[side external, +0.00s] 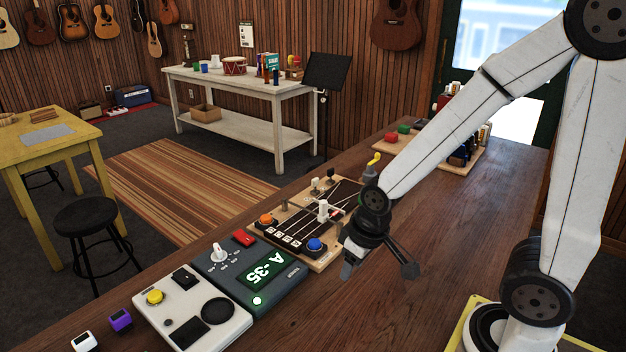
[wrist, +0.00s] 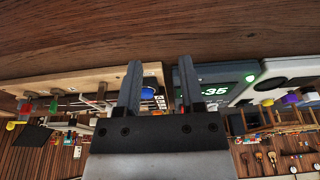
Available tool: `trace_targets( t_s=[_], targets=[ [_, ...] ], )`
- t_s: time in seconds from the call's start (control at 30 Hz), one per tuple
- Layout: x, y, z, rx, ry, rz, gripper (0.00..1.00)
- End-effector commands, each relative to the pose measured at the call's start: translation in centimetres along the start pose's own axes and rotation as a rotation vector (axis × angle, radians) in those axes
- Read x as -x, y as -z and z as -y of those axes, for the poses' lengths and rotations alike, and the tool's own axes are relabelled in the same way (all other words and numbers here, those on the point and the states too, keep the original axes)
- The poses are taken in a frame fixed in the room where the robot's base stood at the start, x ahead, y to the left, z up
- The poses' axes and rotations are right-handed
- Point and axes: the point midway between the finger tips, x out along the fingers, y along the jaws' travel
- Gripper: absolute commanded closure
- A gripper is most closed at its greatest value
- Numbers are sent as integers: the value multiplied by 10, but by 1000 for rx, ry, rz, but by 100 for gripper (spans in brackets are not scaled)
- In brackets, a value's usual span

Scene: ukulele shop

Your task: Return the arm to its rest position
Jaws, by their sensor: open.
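My gripper (side external: 378,268) hangs above the brown wooden counter, just right of the wooden string board. In the wrist view its two dark fingers (wrist: 158,92) stand apart with nothing between them. My white arm reaches in from the right, bent down to the gripper. The string board (side external: 330,262) has orange and blue knobs and a white lever. Beside it lies a dark tuner box (side external: 218,272) whose green screen reads A-35. The gripper appears apart from both, but its exact height above the counter cannot be told.
A pale box (side external: 232,318) with a yellow button, a purple block (side external: 120,320) and a white block (side external: 84,342) line the counter's near left. A wooden tray (side external: 462,160) with coloured items stands at the far end. The counter's right part (side external: 440,235) is bare.

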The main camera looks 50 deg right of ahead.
Motion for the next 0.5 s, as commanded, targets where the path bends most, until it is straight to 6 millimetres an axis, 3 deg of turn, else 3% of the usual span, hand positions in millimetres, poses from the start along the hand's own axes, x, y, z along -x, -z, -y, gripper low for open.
trace_targets(
  t_s=[0.03, 0.13, 0.37, 0.5],
  targets=[
    [0, 0, 0, -1, 0, 0, 68],
    [0, 2, 0, -1, 0, 1, 99],
    [1, 18, -2, -1, -1, 12, 100],
    [2, 39, -3, -1, -2, 24, 100]
  ],
)
